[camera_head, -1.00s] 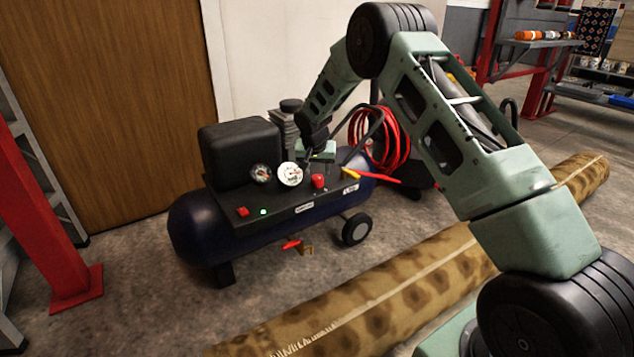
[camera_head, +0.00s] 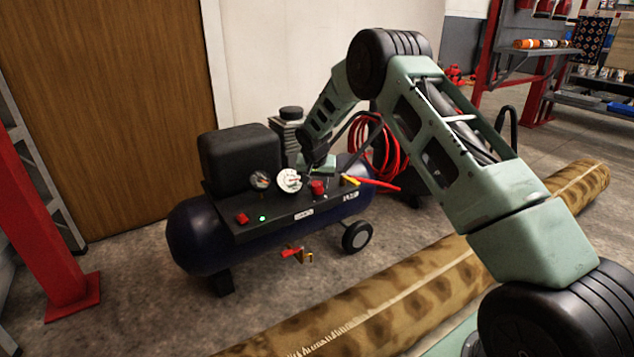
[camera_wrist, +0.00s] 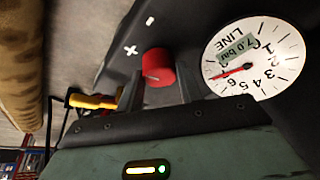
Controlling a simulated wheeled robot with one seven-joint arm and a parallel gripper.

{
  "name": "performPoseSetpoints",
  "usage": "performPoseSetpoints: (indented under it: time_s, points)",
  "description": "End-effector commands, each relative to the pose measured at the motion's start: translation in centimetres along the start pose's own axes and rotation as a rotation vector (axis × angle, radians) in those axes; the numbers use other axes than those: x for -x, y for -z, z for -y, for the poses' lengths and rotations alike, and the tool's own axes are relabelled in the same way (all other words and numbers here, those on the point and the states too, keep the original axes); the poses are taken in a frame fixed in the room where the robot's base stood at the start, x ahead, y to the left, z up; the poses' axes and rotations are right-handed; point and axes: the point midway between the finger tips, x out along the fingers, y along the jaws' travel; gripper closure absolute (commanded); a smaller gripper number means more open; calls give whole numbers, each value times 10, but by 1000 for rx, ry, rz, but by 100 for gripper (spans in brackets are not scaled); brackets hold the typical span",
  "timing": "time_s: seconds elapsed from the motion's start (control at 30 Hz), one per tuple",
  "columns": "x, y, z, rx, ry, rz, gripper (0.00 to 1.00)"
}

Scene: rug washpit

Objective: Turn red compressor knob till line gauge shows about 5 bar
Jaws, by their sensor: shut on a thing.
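The red knob (camera_wrist: 157,67) stands on the compressor's dark panel, between plus and minus marks in the wrist view. My gripper (camera_wrist: 160,84) has one finger on each side of it and is shut on it. In the head view the knob (camera_head: 318,187) shows just below my gripper (camera_head: 319,176). The line gauge (camera_wrist: 262,56) is a white dial beside the knob. Its readout says 7.0 bar and its red needle points just past 6, about where 7 lies. It also shows in the head view (camera_head: 289,180), too small to read.
A second gauge (camera_head: 260,180), a red switch (camera_head: 242,218) and a lit green lamp (camera_head: 262,218) sit on the panel. A rolled rug (camera_head: 400,290) lies in front.

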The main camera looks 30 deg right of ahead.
Motion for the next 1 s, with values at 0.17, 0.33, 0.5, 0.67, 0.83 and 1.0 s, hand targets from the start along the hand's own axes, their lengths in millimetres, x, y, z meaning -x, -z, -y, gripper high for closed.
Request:
performPoseSetpoints:
  time_s: [0.17, 0.33, 0.5, 0.67, 0.83, 1.0]
  points:
    - [4, 2, -1, 56, 22, 1, 86]
    - [7, 2, -3, 158, 66, 3, 86]
    - [7, 3, -4, 295, 123, 4, 86]
    - [6, 4, -5, 425, 180, 2, 86]
    - [4, 3, -6, 554, 233, 3, 86]
    - [2, 3, -6, 659, 276, 2, 86]
